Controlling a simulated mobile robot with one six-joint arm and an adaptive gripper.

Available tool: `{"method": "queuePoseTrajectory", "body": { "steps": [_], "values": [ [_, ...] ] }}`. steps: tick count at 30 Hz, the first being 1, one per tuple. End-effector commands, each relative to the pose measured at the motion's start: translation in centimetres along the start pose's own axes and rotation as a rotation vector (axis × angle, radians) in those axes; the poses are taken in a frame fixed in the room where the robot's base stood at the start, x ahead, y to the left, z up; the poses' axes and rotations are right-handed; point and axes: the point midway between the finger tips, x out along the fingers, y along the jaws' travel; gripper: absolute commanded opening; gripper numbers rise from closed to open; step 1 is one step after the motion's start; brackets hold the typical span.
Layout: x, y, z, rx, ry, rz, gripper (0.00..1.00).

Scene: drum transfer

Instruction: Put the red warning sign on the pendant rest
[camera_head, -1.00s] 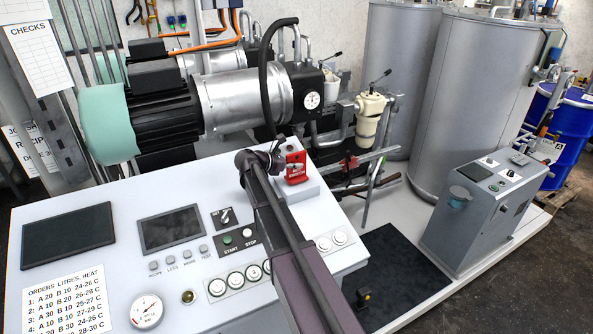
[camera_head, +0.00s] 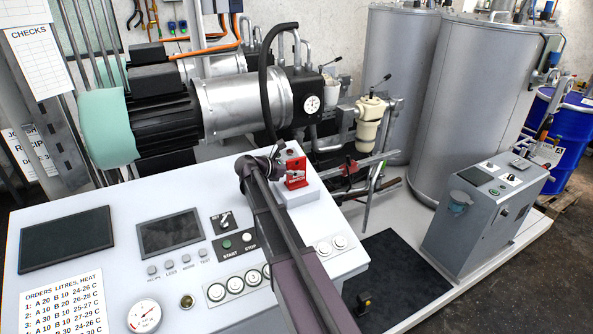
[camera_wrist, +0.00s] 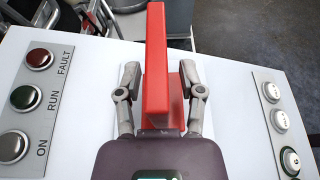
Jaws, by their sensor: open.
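The red warning sign (camera_head: 296,173) stands upright on a low white block (camera_head: 299,196) at the back right of the console top. My gripper (camera_head: 278,165) is at the sign's left in the head view. In the wrist view the tall red sign (camera_wrist: 157,65) stands between the two fingers of my gripper (camera_wrist: 159,85), which is open. I see a small gap at the left finger; the right finger is close to the red base, and I cannot tell if it touches. I cannot tell which surface is the pendant rest.
The console (camera_head: 120,205) carries a dark flat panel (camera_head: 66,240), a screen (camera_head: 170,233), buttons and a gauge (camera_head: 144,316). A motor and pump (camera_head: 230,103) stand behind it. A grey control cabinet (camera_head: 480,225) stands at right, beyond a black mat (camera_head: 400,275).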

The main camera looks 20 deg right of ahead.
Motion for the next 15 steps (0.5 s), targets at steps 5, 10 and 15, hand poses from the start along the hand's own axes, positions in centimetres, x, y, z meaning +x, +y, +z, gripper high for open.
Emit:
{"method": "queuePoseTrajectory", "body": {
  "steps": [5,10,15],
  "values": [
    [-0.1,0.0,0.1,0.000,0.000,0.000,0.50],
    [-0.5,0.0,0.4,0.000,0.000,0.001,0.50],
    [-2.5,0.0,0.5,0.000,0.000,0.003,0.50]
  ]
}}
